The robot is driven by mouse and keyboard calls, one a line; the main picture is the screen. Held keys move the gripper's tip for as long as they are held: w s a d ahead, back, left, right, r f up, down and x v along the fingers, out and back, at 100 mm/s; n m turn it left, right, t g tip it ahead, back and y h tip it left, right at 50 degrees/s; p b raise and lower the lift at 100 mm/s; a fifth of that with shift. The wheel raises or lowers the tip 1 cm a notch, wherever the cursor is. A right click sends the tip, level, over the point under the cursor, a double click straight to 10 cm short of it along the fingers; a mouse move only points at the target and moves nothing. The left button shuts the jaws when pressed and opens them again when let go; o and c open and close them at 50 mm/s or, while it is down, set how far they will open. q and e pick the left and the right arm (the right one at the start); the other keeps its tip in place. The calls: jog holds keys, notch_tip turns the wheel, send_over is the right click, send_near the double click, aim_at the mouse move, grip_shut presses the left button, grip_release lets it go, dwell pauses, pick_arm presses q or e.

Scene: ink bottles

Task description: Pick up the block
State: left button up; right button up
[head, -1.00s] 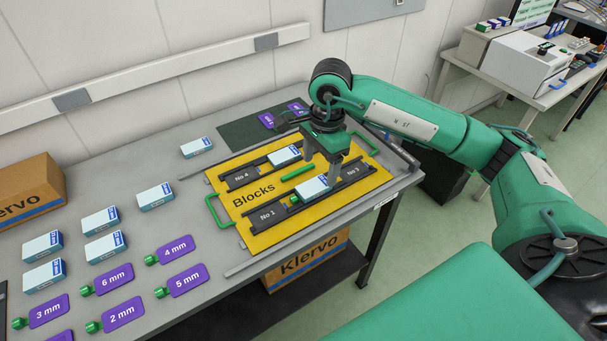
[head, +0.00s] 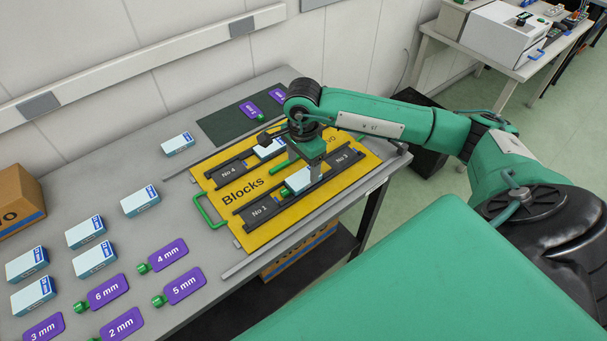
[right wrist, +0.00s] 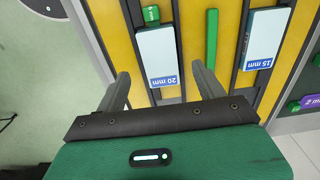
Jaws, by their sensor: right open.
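A pale block with a blue "20 mm" label (right wrist: 160,60) lies in a dark channel of the yellow "Blocks" tray (head: 234,192). In the head view the block (head: 299,181) is partly covered by my right gripper (head: 306,163). My right gripper is open and points down over the tray. In the right wrist view its two fingers stand on either side of the block's labelled end, with gaps, not touching it. A second block, labelled "15 mm" (right wrist: 263,42), lies in the parallel channel. My left gripper is not in view.
A green bar (right wrist: 212,40) stands between the channels, close to one finger. Several pale blocks (head: 141,201) and purple tags with green knobs (head: 184,286) lie on the left of the grey table. A cardboard box (head: 18,200) stands at the far left.

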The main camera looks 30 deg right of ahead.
aim_at(303, 177)
notch_tip(303, 177, down, 4)
jog(key=shift+d+r+p, duration=0.15)
jog(key=shift+r+p, duration=0.05)
jog(key=shift+p, duration=0.5)
jog(key=shift+f, duration=0.45)
grip_shut()
